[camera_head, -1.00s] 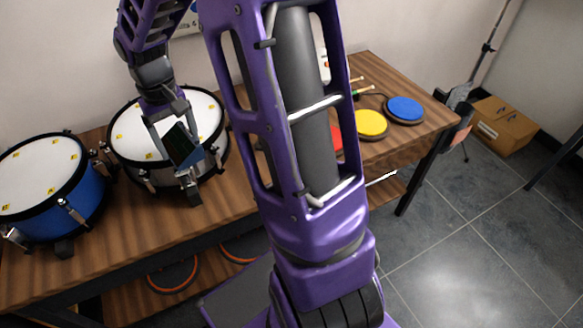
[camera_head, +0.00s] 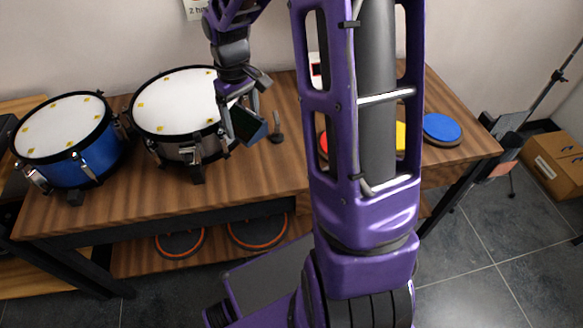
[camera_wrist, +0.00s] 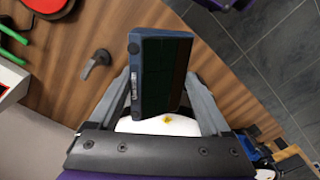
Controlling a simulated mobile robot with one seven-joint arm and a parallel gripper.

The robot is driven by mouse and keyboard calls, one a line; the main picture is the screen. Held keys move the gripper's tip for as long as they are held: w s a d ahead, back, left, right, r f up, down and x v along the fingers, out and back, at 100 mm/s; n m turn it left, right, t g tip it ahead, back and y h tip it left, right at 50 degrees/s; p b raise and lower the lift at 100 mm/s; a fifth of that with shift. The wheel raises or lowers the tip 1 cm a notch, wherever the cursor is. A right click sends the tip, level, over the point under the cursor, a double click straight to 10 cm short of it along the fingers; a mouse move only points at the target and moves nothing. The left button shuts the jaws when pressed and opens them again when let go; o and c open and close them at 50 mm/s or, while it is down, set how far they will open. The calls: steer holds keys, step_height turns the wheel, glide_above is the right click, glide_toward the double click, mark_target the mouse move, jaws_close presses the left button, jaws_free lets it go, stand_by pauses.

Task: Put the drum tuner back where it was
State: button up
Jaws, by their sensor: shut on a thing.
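The drum tuner (camera_head: 248,125) is a small dark block with a blue casing and a dark screen. My gripper (camera_head: 243,118) is shut on it and holds it tilted by the right edge of the grey drum (camera_head: 181,105), seemingly above the wooden table. In the wrist view the tuner (camera_wrist: 160,75) sits between the two fingers of my gripper (camera_wrist: 162,88), its screen side showing. Part of the white drum head (camera_wrist: 158,126) shows beneath the gripper there.
A small dark metal piece (camera_head: 277,128) stands on the table (camera_head: 225,185) right of the tuner; it also shows in the wrist view (camera_wrist: 96,63). A blue drum (camera_head: 90,160) stands at left. Coloured pads, including a blue one (camera_head: 441,128), lie at right, partly behind my arm.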

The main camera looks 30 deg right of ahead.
steer(key=s+d+f+n, duration=0.2)
steer(key=d+f+n, duration=0.5)
steer(key=d+n, duration=0.5)
steer(key=n+b, duration=0.2)
steer(key=n, duration=0.2)
glide_toward(289, 169)
step_height(289, 169, down, 6)
steer(key=shift+f, duration=0.2)
steer(key=shift+f, duration=0.15)
steer(key=o, duration=1.3)
step_height(289, 169, up, 12)
steer(key=p, duration=0.2)
steer(key=shift+p, duration=0.3)
steer(key=shift+w, duration=0.1)
